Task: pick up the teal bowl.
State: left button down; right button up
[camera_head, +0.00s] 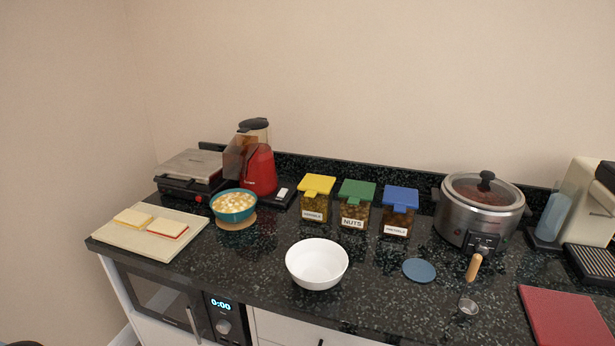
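The teal bowl (234,208) stands upright on a round tan coaster (236,223) on the dark speckled counter, left of centre. It is filled with pale, cube-like pieces. A red appliance with a dark lid (260,170) stands close behind it, and a pale board is just to its left. Neither of my grippers shows in the head view.
A white bowl (317,277) stands empty near the front edge. A cutting board (130,238) holds bread or cheese slices. Three lidded jars (355,208), a blue coaster (419,270), a slow cooker (478,212) and a red mat (565,315) are to the right.

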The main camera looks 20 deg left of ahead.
aim_at(232, 206)
jog(key=u, duration=1.2)
